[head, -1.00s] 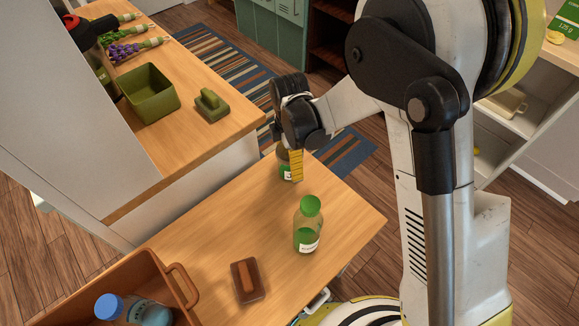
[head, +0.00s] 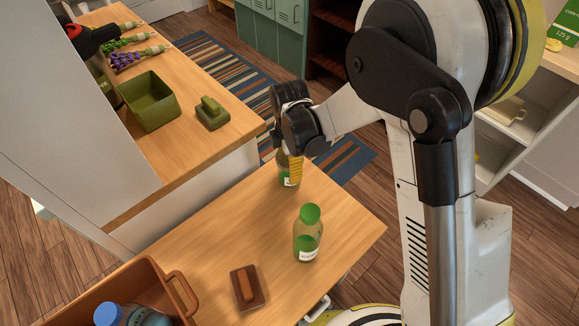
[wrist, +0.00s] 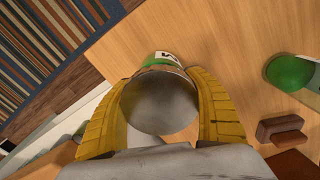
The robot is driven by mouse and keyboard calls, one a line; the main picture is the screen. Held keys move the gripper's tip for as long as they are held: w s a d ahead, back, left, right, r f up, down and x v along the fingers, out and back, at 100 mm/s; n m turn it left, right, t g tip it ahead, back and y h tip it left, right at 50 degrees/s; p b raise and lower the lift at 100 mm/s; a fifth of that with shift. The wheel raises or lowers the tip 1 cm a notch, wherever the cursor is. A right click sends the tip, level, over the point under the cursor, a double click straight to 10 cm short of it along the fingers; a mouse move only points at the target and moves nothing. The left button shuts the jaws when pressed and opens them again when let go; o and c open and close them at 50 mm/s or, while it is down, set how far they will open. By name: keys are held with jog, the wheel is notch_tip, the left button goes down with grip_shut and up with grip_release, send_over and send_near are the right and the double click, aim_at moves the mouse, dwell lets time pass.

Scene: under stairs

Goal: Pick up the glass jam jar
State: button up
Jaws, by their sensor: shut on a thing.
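The glass jam jar (head: 286,180) is near the far corner of the wooden table and has a green and white label. It looks upright, and I cannot tell whether its base touches the table. My gripper (head: 291,163) comes down over it from above, with yellow fingers closed on its sides. The wrist view shows the jar's round grey top (wrist: 160,103) between the two fingers (wrist: 163,78). Part of the label shows beyond the top. The fingers and wrist hide much of the jar in the head view.
A green-capped bottle (head: 307,242) stands nearer on the same table. A brown block-like item (head: 247,288) lies left of it. A brown crate (head: 176,300) holding a blue-capped bottle (head: 140,316) is at the front left. A counter with a green bin (head: 150,105) stands behind.

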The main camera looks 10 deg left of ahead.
jog(key=shift+r+p, duration=0.35)
jog(key=shift+r, duration=0.5)
notch_tip(320, 180, up, 2)
jog(key=shift+p, duration=0.5)
jog(key=s+d+r+p, duration=0.3)
jog(key=s+r, duration=0.3)
jog(key=s, duration=0.4)
jog(key=shift+s+d+r+p, duration=0.3)
jog(key=shift+s+d, duration=0.05)
jog(key=shift+d, duration=0.4)
jog(key=o, duration=0.4)
jog(key=shift+c, duration=0.2)
jog(key=c, duration=0.4)
